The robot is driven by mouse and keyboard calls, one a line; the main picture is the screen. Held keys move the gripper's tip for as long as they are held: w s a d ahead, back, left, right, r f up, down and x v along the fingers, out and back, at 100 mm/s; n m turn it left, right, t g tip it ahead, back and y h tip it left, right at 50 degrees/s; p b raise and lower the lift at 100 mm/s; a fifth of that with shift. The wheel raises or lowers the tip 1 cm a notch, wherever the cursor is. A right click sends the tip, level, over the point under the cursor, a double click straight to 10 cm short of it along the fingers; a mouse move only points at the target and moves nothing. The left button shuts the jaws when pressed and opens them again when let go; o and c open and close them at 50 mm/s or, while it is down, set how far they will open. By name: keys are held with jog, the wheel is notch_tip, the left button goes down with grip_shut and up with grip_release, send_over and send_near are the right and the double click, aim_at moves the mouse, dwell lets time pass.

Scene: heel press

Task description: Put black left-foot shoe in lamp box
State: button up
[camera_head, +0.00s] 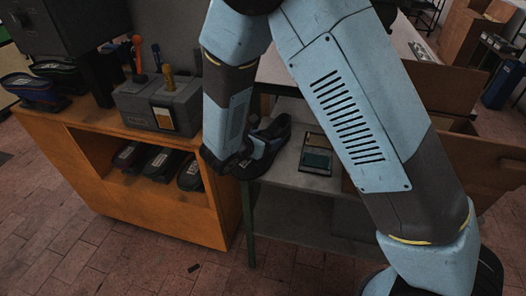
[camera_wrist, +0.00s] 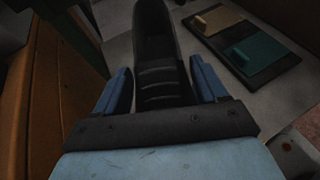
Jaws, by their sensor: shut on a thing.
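A black shoe (camera_head: 275,129) is on the grey side table (camera_head: 300,180) or just above it; I cannot tell which. My gripper (camera_head: 247,160) is shut on it. In the wrist view the shoe (camera_wrist: 155,35) runs away from me between the two blue fingers of my gripper (camera_wrist: 164,84), with ridges across its near part. Whether it is a left-foot shoe cannot be told. An open brown carton (camera_head: 445,88) stands to the right, partly behind my arm. No lamp marking shows on it, so I cannot tell whether it is the lamp box.
A dark board with a tan and a teal pad (camera_wrist: 250,45) lies right of the shoe. The orange wooden bench (camera_head: 80,135) at left holds several dark shoes (camera_head: 160,163) on its shelf, a grey tool block (camera_head: 160,105) and a dark machine (camera_head: 65,25).

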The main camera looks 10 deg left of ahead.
jog(key=c, duration=0.7)
jog(key=shift+c, duration=0.2)
jog(key=shift+r, duration=0.15)
